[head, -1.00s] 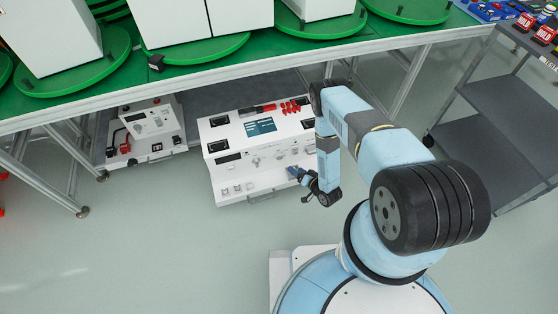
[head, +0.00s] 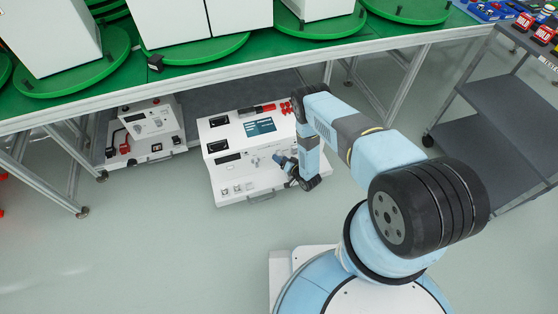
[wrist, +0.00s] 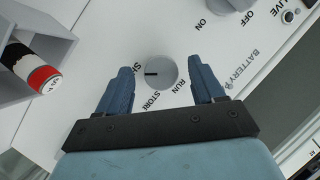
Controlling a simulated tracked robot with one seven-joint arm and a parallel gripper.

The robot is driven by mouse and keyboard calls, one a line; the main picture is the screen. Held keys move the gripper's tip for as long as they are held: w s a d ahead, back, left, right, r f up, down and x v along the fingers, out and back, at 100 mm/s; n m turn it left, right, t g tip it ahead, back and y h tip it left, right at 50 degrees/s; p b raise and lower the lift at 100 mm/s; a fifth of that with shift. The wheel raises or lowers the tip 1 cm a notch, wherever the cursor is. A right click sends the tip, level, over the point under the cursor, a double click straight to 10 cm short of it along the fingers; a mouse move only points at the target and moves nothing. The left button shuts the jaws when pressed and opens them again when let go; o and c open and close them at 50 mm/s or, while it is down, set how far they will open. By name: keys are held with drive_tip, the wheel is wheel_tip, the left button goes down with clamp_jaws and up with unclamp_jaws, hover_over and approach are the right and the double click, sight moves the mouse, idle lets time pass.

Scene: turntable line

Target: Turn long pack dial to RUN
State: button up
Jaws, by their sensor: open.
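The long white pack (head: 225,175) stands on a low shelf under the bench, its sloped front panel facing me. In the wrist view, a round grey dial (wrist: 162,72) sits on its panel, with a dark pointer mark towards the left. Lettering around it reads RUN at lower right, STORE below, and a word starting SH at left, partly hidden by a finger. My gripper (wrist: 160,66) is open, with one blue finger on each side of the dial; I cannot tell whether they touch it. In the head view, my gripper (head: 286,163) is at the panel's right part.
The wrist view shows another knob (wrist: 240,3) by ON and OFF, a round LIVE socket (wrist: 288,16), and a striped red, white and black cylinder (wrist: 32,68) in a grey holder. A smaller pack (head: 150,122) stands left. The bench edge (head: 230,75) overhangs; the floor in front is clear.

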drive_tip(key=c, duration=1.1)
drive_tip(key=shift+o, duration=0.8)
drive_tip(key=shift+a, duration=0.45)
drive_tip(key=shift+d, duration=0.2)
drive_tip(key=shift+c, duration=0.5)
drive_tip(key=shift+d, duration=0.1)
drive_tip(key=n+h, duration=0.2)
drive_tip(key=n, duration=0.1)
drive_tip(key=shift+r+h, duration=0.2)
drive_tip(key=shift+h, duration=0.1)
drive_tip(key=n+t+h, duration=0.2)
drive_tip(key=n+h, duration=0.1)
drive_tip(key=n, duration=0.2)
drive_tip(key=a+n+t+h, duration=0.1)
drive_tip(key=n+t+h, duration=0.1)
drive_tip(key=n, duration=0.3)
drive_tip(key=f+n+t+h, duration=0.1)
drive_tip(key=n+h, duration=0.3)
drive_tip(key=n, duration=0.2)
drive_tip(key=shift+s+a+t+h, duration=0.2)
drive_tip(key=shift+s+t+h, duration=0.1)
drive_tip(key=shift+s+t, duration=0.1)
